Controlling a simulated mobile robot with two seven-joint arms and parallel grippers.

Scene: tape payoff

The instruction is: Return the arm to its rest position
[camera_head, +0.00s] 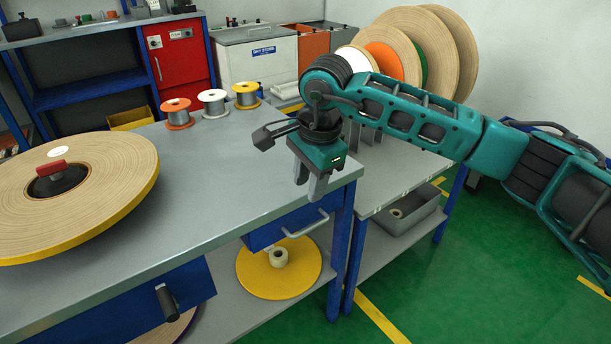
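My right arm, teal and black, reaches in from the right side of the head view. Its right gripper (309,188) points down over the front right corner of the grey workbench (235,165). Its two grey fingers are apart with a narrow gap, and nothing shows between them. My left gripper and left arm are not in view. A large tape roll (110,185) with a yellow rim and a red-handled hub (52,169) lies flat at the bench's left, well apart from the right gripper.
Three small spools stand at the bench's back edge: orange (177,114), white (213,103) and yellow (246,95). A lower side table (385,180) holds upright large rolls (440,45) behind my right arm. A yellow disc (278,270) lies on the lower shelf. Green floor (460,290) is clear at right.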

